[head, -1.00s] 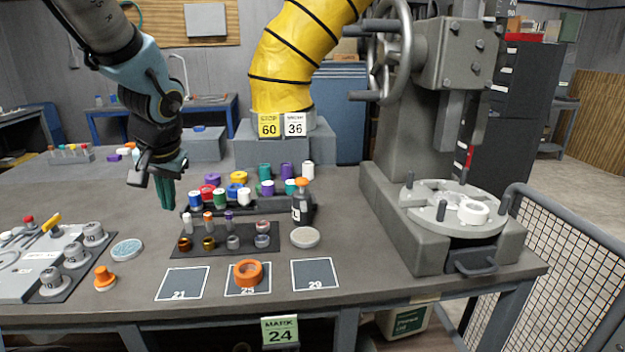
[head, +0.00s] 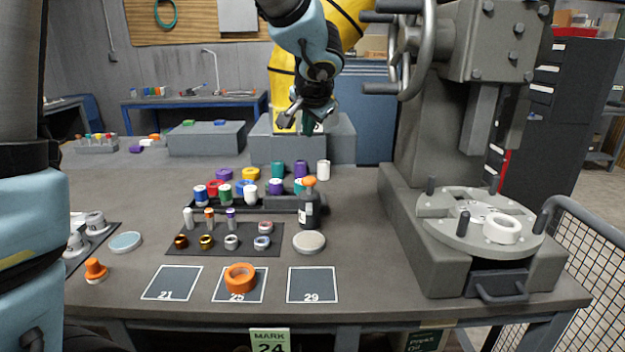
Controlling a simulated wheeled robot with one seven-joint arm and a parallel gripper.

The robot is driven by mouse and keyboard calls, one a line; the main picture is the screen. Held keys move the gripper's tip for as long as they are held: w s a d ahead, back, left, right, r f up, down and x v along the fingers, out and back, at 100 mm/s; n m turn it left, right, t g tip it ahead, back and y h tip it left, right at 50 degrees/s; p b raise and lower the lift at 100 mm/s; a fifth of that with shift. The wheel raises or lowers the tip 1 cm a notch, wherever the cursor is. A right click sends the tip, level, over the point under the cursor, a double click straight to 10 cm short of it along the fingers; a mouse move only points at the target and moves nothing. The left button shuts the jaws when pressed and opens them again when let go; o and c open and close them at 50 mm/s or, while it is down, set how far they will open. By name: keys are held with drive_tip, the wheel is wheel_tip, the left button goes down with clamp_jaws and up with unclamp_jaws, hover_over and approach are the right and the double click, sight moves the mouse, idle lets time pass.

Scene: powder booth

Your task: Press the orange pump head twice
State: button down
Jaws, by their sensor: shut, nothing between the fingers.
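A dark bottle (head: 309,212) with a pale label stands upright at the right end of the black rack. Its orange pump head (head: 309,181) sits on top and is in plain view. My gripper (head: 308,131) is shut and empty. It points down and appears above the pump head in the picture, with a clear gap; its exact depth relative to the bottle cannot be told. Nothing touches the pump head.
Colored spools fill the black rack (head: 170,198) left of the bottle. A round pale disc (head: 309,242) lies in front of it. An orange ring (head: 240,277) lies on mat 25. An orange knob (head: 95,268) stands front left. The grey press (head: 440,245) stands right.

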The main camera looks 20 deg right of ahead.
drive_tip(key=shift+f, duration=0.1)
drive_tip(key=b, duration=0.6)
hover_over(307, 178)
drive_tip(key=s, duration=0.2)
drive_tip(key=f, duration=0.7)
drive_tip(key=shift+w+a+f, duration=0.2)
drive_tip(key=shift+f, duration=0.1)
drive_tip(key=shift+f+b, duration=0.55)
drive_tip(key=shift+b, duration=0.25)
drive_tip(key=shift+f+b, duration=0.2)
drive_tip(key=shift+b, duration=0.1)
idle(0.3)
drive_tip(key=shift+f+b, duration=0.25)
drive_tip(key=shift+b, duration=0.2)
drive_tip(key=shift+f+b, duration=1)
drive_tip(key=shift+b, duration=0.15)
idle(1.2)
drive_tip(key=shift+r, duration=0.1)
drive_tip(key=shift+r+p, duration=1.05)
drive_tip(key=shift+r, duration=0.35)
